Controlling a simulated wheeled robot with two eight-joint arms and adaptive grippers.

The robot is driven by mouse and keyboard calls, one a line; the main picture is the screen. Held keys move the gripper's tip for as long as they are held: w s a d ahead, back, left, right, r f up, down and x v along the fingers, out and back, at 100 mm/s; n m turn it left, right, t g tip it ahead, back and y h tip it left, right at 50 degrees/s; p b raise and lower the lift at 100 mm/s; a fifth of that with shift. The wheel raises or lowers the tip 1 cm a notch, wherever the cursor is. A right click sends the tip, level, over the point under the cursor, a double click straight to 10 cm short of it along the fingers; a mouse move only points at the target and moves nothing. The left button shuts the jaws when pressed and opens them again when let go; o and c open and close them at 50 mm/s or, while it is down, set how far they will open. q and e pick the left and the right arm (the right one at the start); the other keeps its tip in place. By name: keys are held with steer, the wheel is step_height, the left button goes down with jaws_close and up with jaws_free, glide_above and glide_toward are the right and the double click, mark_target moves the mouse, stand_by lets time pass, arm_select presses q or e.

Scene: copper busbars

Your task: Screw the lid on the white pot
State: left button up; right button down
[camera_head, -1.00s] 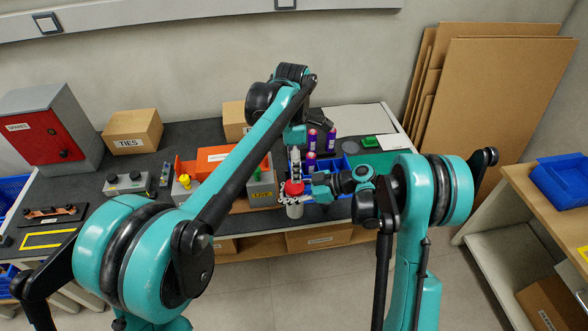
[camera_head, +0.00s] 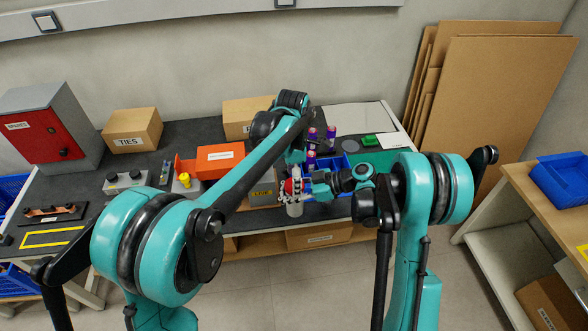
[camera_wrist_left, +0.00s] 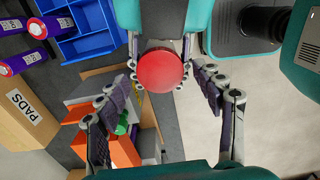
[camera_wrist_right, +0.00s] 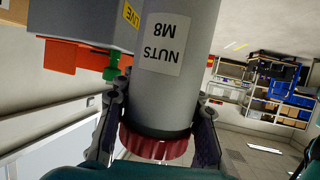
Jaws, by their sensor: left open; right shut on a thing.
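The white pot (camera_head: 295,209) stands upright in the air before the bench edge. In the right wrist view the pot (camera_wrist_right: 175,55) shows upside down with a "NUTS M8" label. The red lid (camera_wrist_left: 162,70) sits on the pot's mouth; how tightly, I cannot tell. It also shows in the right wrist view (camera_wrist_right: 155,146). My right gripper (camera_wrist_right: 160,112) is shut on the pot just below the lid, coming in from the right in the head view (camera_head: 308,187). My left gripper (camera_wrist_left: 165,88) is open above the lid, its fingers spread on both sides of it.
Cardboard sheets (camera_head: 490,100) lean at the right. The floor in front is clear.

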arm_select(q)
steer(key=shift+f, duration=0.4)
steer(key=c, duration=1.2)
steer(key=shift+m, duration=1.6)
steer(key=shift+c, duration=0.2)
steer(key=o, duration=1.3)
steer(key=shift+r, duration=2.3)
